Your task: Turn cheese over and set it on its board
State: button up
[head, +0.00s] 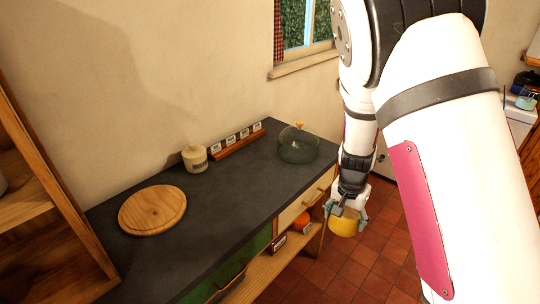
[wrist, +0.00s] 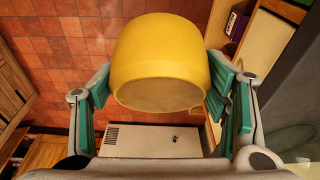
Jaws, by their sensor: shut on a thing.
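The cheese (head: 344,222) is a yellow round block. My gripper (head: 347,212) is shut on it and holds it in the air beyond the counter's right edge, above the floor. In the wrist view the cheese (wrist: 160,55) sits between the two teal-padded fingers, with a flat, paler tan face toward the camera. The round wooden board (head: 153,209) lies bare on the left part of the dark counter, well away from my gripper.
On the dark counter (head: 215,215) stand a glass dome (head: 298,146) at the back right, a lidded cream pot (head: 194,158) and a wooden rack of small labels (head: 238,141). Wooden shelving (head: 40,200) rises at the left. The counter's front middle is clear.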

jog(key=shift+w+a+f+m+g+y, duration=0.15)
jog(key=shift+a+m+g+y, duration=0.25)
jog(key=shift+a+m+g, duration=0.35)
jog(key=w+a+r+m+t+y, duration=0.2)
jog(key=w+a+r+m+y, duration=0.25)
jog(key=a, duration=0.25)
jog(key=w+a+r+m+t+y+p, duration=0.1)
jog(key=w+a+r+m+t+y, duration=0.15)
jog(key=a+m, duration=0.35)
jog(key=w+a+r+m+t+y, duration=0.1)
jog(key=w+a+r+m+y, duration=0.35)
jog(key=a, duration=0.25)
jog(key=shift+m+h, duration=0.25)
jog(key=shift+h, duration=0.1)
jog(key=shift+w+d+f+b, duration=0.1)
jog(key=shift+f+b, duration=0.95)
jog(key=shift+f, duration=2.35)
jog(key=shift+w+f+b, duration=0.1)
jog(key=shift+f+b, duration=0.9)
jog(key=shift+f, duration=2.4)
jog(key=shift+f, duration=0.2)
jog(key=o, duration=1.5)
